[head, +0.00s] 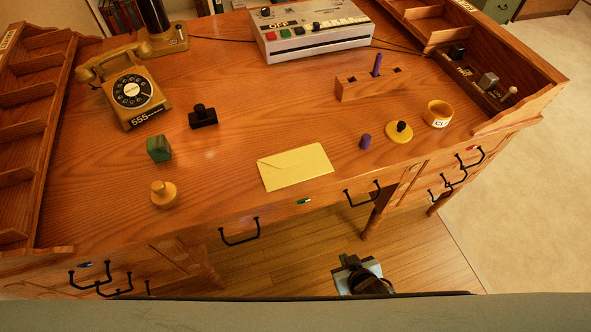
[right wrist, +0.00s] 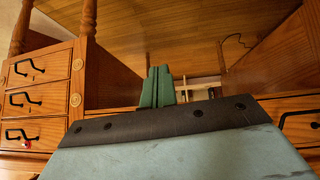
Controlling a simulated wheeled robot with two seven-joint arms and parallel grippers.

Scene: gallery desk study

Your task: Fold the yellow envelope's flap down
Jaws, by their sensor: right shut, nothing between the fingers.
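The yellow envelope (head: 296,168) lies flat on the desk near its front edge, in the middle of the head view. Faint crease lines show on its upper face; I cannot tell how far its flap is raised. My right gripper (head: 346,262) is low in front of the desk, below the desktop and well apart from the envelope. In the right wrist view its green fingers (right wrist: 157,87) are pressed together with nothing between them. The envelope is not visible in that view. My left gripper is not in view.
Around the envelope on the desk (head: 235,75) stand a green cube (head: 159,149), a yellow knobbed piece (head: 163,194), a purple peg (head: 365,141) and a yellow disc (head: 399,132). A rotary telephone (head: 132,90) is at left. Drawer handles (head: 240,232) stick out in front.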

